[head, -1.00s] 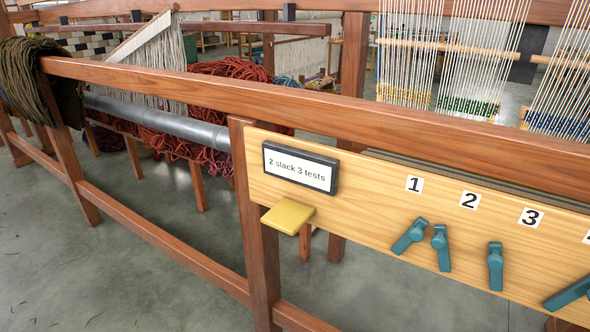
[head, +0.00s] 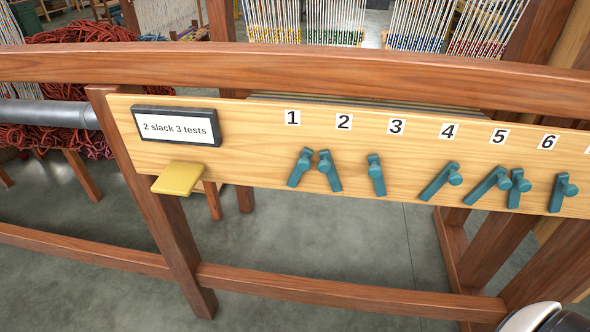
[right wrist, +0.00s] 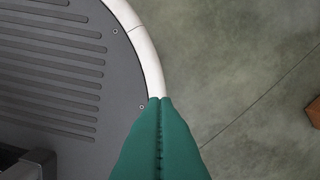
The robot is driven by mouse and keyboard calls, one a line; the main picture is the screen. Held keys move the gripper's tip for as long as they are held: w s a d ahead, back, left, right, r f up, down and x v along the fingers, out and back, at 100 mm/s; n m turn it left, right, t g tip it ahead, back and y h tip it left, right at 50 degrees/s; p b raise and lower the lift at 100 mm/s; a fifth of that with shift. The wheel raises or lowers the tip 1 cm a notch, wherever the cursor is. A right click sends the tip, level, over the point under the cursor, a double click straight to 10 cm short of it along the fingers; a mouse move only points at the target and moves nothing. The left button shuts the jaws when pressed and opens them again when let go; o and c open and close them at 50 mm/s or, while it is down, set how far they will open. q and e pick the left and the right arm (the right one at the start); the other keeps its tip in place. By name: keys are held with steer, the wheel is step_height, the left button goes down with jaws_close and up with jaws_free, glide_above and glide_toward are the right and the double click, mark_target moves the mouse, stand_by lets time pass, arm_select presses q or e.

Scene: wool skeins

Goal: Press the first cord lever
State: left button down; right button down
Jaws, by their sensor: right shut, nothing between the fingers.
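The first teal cord lever (head: 300,168) is on the pale wooden board (head: 255,150) under the number 1, its lower end slanting to the left. The second lever (head: 330,171) is close beside it, slanting the other way. The third lever (head: 376,175) hangs nearly straight. My right gripper (right wrist: 160,98) shows in the right wrist view with its green fingers shut and empty, above the floor and apart from the levers. My left gripper is in neither current view.
More slanted levers, such as the fourth (head: 440,181), run right along the board. A sign (head: 177,127) reads "2 slack 3 tests", with a yellow plate (head: 179,178) below. A thick wooden beam (head: 300,68) passes above the board. Grey floor (head: 330,240) lies below.

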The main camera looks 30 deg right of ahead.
stand_by(0.5)
steer(key=w+r+m+t+y, duration=0.1)
steer(key=w+r+m+t, duration=0.45)
steer(key=w+r, duration=0.55)
steer(key=w+r+m+t, duration=0.5)
steer(key=w+r+m, duration=0.25)
steer(key=w, duration=0.65)
steer(key=w+d+r+m+t+h, duration=0.1)
steer(key=r+m+t, duration=0.2)
steer(key=r, duration=1)
steer(key=w+d+r+m+t+h+b, duration=0.1)
steer(key=r+m+t, duration=0.3)
steer(key=r+m, duration=0.4)
steer(key=w+d+r+m+t+h, duration=0.1)
steer(key=r+m+t, duration=0.3)
steer(key=r, duration=1.4)
steer(key=shift+w+d+m+h, duration=0.45)
steer(key=shift+m+h, duration=0.35)
steer(key=shift+m, duration=0.4)
steer(key=shift+w+t, duration=0.1)
steer(key=shift+t, duration=0.15)
